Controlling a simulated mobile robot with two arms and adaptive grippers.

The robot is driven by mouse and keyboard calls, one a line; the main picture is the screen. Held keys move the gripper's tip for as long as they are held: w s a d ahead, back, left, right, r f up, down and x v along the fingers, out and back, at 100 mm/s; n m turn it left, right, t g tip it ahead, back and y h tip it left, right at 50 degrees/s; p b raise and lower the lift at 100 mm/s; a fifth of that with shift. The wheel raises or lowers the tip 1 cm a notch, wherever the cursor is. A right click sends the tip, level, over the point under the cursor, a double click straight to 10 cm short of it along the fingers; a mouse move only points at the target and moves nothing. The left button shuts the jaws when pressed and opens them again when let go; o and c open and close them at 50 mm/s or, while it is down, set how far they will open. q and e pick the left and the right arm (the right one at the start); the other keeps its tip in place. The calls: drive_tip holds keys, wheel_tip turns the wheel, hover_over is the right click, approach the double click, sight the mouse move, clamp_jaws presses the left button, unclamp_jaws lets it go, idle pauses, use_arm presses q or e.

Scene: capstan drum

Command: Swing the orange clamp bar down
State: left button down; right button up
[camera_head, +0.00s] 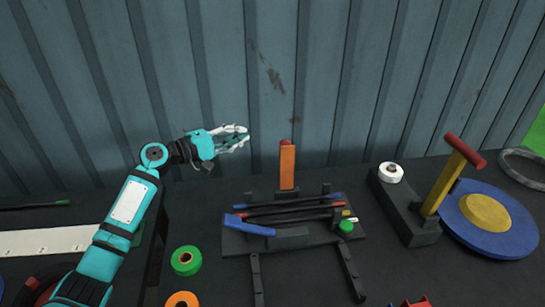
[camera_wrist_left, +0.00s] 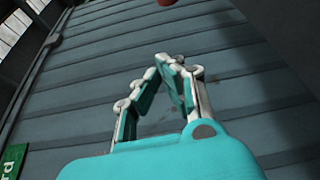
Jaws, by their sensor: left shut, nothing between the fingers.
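The orange clamp bar (camera_head: 287,167) stands upright at the back of a dark fixture (camera_head: 236,244) in the head view, with a red knob (camera_head: 285,142) at its top. Black cables with blue and red ends lie across the fixture in front of it. My left gripper (camera_head: 247,137) is in the air to the left of the bar and a little higher, apart from it. Its fingers are shut with nothing between them. In the left wrist view the fingers (camera_wrist_left: 163,60) meet at their tips against the wall. My right gripper is not in view.
A green tape roll (camera_head: 186,260) and an orange roll (camera_head: 182,299) lie left of the fixture. To the right are a white roll (camera_head: 391,172), a yellow lever (camera_head: 447,185) with a red handle, and a blue and yellow disc (camera_head: 489,213). A corrugated wall (camera_head: 340,80) stands behind.

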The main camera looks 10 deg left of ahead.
sight(286, 164)
use_arm(q)
drive_tip(key=w+d+f+p, duration=0.3)
drive_tip(key=w+d, duration=0.1)
drive_tip(key=d, duration=0.4)
drive_tip(key=shift+d+p, duration=0.35)
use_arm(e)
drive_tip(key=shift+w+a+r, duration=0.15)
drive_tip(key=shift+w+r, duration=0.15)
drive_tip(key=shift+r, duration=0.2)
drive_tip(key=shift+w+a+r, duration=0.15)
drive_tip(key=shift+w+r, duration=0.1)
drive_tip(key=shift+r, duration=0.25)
